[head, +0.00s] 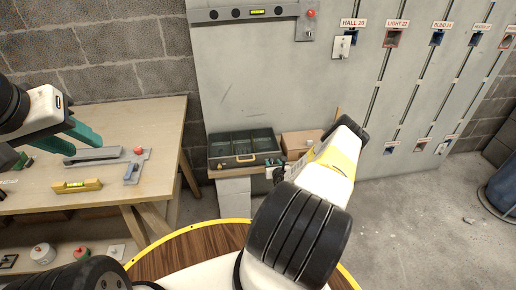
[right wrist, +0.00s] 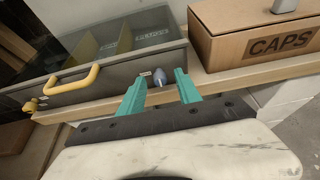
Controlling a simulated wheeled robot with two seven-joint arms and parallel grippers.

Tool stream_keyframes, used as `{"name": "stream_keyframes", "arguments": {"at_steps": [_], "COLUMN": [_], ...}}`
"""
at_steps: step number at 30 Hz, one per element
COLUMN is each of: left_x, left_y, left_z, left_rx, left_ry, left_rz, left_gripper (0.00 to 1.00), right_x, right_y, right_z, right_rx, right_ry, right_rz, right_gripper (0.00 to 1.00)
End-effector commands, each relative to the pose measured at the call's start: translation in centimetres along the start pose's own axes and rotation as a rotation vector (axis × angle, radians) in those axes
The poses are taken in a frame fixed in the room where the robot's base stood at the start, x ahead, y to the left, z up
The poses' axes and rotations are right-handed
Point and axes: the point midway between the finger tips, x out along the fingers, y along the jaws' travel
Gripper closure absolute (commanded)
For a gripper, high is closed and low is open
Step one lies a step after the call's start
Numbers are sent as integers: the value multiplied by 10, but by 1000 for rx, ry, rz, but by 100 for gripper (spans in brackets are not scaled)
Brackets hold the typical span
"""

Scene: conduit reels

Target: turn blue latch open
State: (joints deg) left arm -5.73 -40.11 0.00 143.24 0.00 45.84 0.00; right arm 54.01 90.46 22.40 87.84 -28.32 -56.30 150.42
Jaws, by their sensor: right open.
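A small blue-grey latch (right wrist: 158,69) sits on the front of the grey case (right wrist: 64,97), to the right of the case's yellow handle (right wrist: 92,78). The case also shows in the head view (head: 222,161). My right gripper (right wrist: 160,79) is open, with its teal fingertips on either side of the latch in the right wrist view. I cannot tell whether they touch it. In the head view my right arm hides most of this gripper and the latch. My left gripper (head: 86,146) is open above the wooden bench on the left.
A cardboard box marked CAPS (right wrist: 255,35) stands right of the case on the same ledge (right wrist: 250,76). The wooden bench (head: 150,115) bears a yellow level (head: 76,186) and grey metal parts. A grey panel (head: 260,80) with labelled slots stands behind.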

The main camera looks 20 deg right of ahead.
Motion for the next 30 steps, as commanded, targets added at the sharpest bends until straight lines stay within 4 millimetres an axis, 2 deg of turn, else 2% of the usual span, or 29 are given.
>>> {"name": "stream_keyframes", "arguments": {"at_steps": [1, 6, 7, 20, 30], "left_x": [0, 0, 0, 0, 0], "left_y": [0, 0, 0, 0, 0], "left_z": [0, 0, 0, 0, 0], "left_rx": [0, 0, 0, 0, 0], "left_ry": [0, 0, 0, 0, 0], "left_rz": [0, 0, 0, 0, 0], "left_gripper": [64, 64, 64, 64, 64], "right_x": [0, 0, 0, 0, 0], "right_y": [0, 0, 0, 1, 4], "right_z": [0, 0, 0, 0, -1], "right_rx": [0, 0, 0, -46, -265], "right_ry": [0, 0, 0, 0, 1], "right_rz": [0, 0, 0, -18, -111], "right_gripper": [64, 97, 100, 100, 100]}}
